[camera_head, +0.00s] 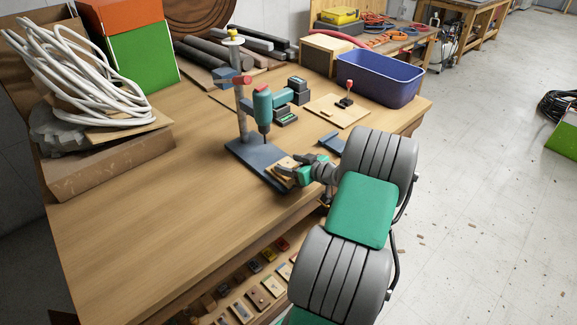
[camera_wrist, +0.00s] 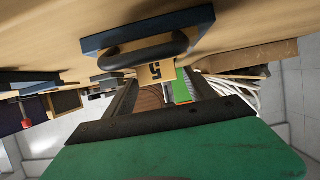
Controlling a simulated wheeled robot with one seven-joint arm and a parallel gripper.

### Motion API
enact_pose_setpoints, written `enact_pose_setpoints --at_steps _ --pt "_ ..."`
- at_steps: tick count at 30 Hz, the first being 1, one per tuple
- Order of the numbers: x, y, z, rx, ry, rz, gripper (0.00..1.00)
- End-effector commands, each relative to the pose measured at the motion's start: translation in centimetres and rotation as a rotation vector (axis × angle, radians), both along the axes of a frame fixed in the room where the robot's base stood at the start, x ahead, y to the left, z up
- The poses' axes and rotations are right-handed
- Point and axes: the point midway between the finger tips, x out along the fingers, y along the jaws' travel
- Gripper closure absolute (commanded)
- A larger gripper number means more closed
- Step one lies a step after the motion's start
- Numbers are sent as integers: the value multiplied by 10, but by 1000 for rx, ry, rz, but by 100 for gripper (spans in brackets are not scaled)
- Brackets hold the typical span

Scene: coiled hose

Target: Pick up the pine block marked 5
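The pine block marked 5 (camera_wrist: 156,72) shows in the wrist view as a small pale wooden block with a dark 5 on its face. It is by the dark blue-grey base plate (camera_wrist: 110,40) of the drill stand. My gripper (camera_wrist: 159,78) has its two dark fingers apart, one on each side of the block near their tips. A narrow gap seems to show on both sides; I cannot tell whether they touch it. In the head view, my gripper (camera_head: 291,170) is at the front right corner of the base plate (camera_head: 250,158), partly hiding the wood there.
The teal drill (camera_head: 263,108) on its stand is just behind my gripper. A blue bin (camera_head: 380,78) and a board with a red-knobbed lever (camera_head: 338,109) stand farther back. A white hose coil (camera_head: 75,70) is at the left. The workbench's front left (camera_head: 130,225) is clear.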

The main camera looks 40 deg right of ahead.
Motion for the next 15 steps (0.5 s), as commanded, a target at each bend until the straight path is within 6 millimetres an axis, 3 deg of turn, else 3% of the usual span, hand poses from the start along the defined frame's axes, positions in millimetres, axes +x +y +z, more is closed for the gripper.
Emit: enact_pose_setpoints --at_steps 15 --pt "-1 -1 0 0 0 -1 79"
